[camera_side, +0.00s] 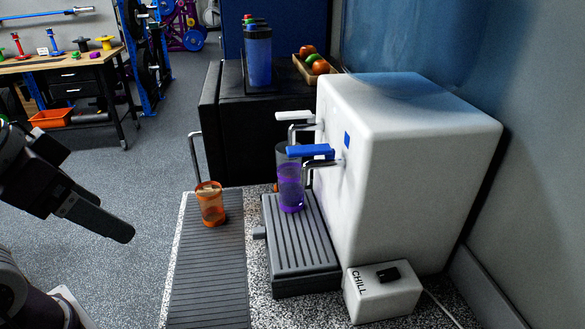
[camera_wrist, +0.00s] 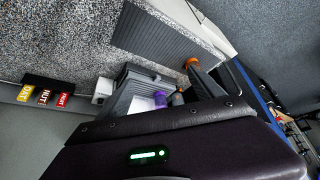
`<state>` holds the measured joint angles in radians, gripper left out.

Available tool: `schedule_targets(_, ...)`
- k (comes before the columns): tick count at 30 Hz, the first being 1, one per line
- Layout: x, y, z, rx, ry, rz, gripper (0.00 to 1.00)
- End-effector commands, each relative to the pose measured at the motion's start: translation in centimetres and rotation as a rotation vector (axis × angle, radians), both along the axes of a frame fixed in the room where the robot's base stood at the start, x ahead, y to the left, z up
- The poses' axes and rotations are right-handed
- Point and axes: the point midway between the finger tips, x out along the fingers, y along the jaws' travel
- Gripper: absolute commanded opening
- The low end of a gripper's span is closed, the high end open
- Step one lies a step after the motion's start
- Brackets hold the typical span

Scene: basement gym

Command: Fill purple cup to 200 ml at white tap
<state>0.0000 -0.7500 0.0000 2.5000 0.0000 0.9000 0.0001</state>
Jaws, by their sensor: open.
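The see-through purple cup (camera_side: 290,190) stands upright on the grey ribbed drip tray (camera_side: 310,255) in the side view. It appears to be below the white-lever tap (camera_side: 294,116), behind the spout of the blue-lever tap (camera_side: 311,151). Its lower part is strongly purple and its upper part greyer; I cannot read a level or scale mark. A bit of the purple cup (camera_wrist: 160,98) shows in the wrist view. My gripper (camera_side: 122,232) is open and empty at the left, well apart from the cup; one finger hides the other.
An orange cup (camera_side: 211,207) stands on the grey ribbed mat (camera_side: 208,285), left of the drip tray. The white dispenser (camera_side: 410,160) rises at right, with the CHILL switch box (camera_side: 383,293) before it. Bottles (camera_side: 258,58) and a fruit tray (camera_side: 300,68) stand behind.

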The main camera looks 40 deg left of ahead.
Motion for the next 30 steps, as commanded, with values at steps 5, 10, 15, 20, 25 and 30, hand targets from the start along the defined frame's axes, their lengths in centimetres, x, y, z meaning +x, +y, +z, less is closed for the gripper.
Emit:
schedule_targets(5, 0.0, 0.0, 0.0, 0.0, 0.0, 0.0, 0.77)
schedule_targets(10, 0.4, 0.3, 0.2, 0.008, -0.012, 0.009, 0.59)
schedule_targets(15, 7.3, 4.5, 3.6, 0.114, -0.22, 0.115, 0.26)
schedule_targets(20, 18.2, 9.6, 11.2, 0.241, -0.608, 0.143, 0.0)
schedule_targets(25, 27.3, 9.4, 16.9, 0.208, -0.94, -0.115, 0.0)
schedule_targets(30, 29.6, 6.2, 14.9, -0.031, -0.969, -0.477, 0.0)
